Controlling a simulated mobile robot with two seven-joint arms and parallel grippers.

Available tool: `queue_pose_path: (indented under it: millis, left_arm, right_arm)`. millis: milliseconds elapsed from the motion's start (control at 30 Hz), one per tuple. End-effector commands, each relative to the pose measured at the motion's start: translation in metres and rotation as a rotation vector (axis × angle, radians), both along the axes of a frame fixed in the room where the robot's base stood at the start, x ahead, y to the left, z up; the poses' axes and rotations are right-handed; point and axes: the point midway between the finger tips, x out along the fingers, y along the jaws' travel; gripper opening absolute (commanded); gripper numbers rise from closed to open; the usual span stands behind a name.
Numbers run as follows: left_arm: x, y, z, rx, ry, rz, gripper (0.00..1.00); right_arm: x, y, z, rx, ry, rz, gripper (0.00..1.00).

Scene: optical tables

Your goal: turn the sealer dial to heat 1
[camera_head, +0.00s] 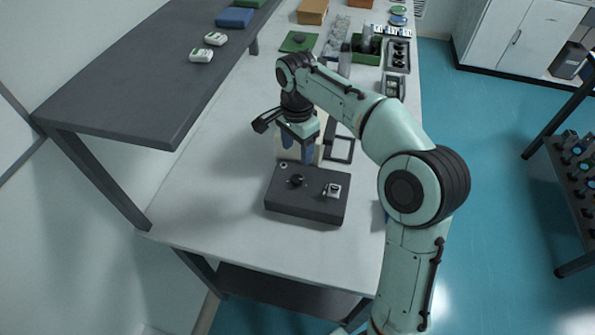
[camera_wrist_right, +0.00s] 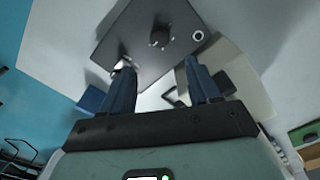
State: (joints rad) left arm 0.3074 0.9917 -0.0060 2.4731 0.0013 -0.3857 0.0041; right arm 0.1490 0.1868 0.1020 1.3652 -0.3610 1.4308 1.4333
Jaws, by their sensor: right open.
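The sealer is a dark grey box (camera_head: 305,206) on the near part of the white table. A black dial (camera_head: 296,181) stands on its top, with a small ring-shaped part (camera_head: 284,166) behind it and a silver fitting (camera_head: 332,190) to its right. My right gripper (camera_head: 297,146) is open and empty, its blue fingers pointing down just behind and above the box. In the right wrist view the dial (camera_wrist_right: 160,36) lies beyond the open fingertips (camera_wrist_right: 158,68), apart from them. Any dial markings are too small to read. My left gripper is not in view.
A pale block and a black frame (camera_head: 340,149) lie behind the sealer. A grey raised shelf (camera_head: 140,75) runs along the left, holding two white devices (camera_head: 208,47). Trays, a green bin (camera_head: 366,49) and a green mat (camera_head: 298,41) fill the far table. The table left of the sealer is clear.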

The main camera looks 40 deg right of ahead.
Motion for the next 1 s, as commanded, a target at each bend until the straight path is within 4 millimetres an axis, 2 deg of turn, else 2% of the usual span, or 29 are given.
queue_pose_path:
  millis: [33,300,500,700,967,1000]
  left_arm:
    - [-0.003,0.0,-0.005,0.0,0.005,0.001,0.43]
    - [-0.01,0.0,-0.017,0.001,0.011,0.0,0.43]
    - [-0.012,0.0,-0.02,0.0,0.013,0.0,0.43]
    - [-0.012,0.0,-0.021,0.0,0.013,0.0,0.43]
    - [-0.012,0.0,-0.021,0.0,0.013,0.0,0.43]
    - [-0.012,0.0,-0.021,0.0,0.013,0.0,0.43]
  right_arm:
    - [-0.002,0.0,-0.014,0.0,0.008,0.0,0.61]
    - [-0.001,0.0,-0.071,-0.001,0.006,0.0,0.61]
    - [-0.001,0.0,-0.1,0.0,0.004,0.0,0.61]
    - [0.0,0.0,-0.111,0.001,0.002,0.0,0.61]
    - [0.0,0.0,-0.111,0.0,0.001,0.0,0.61]
    - [0.0,0.0,-0.111,0.0,0.001,0.0,0.48]
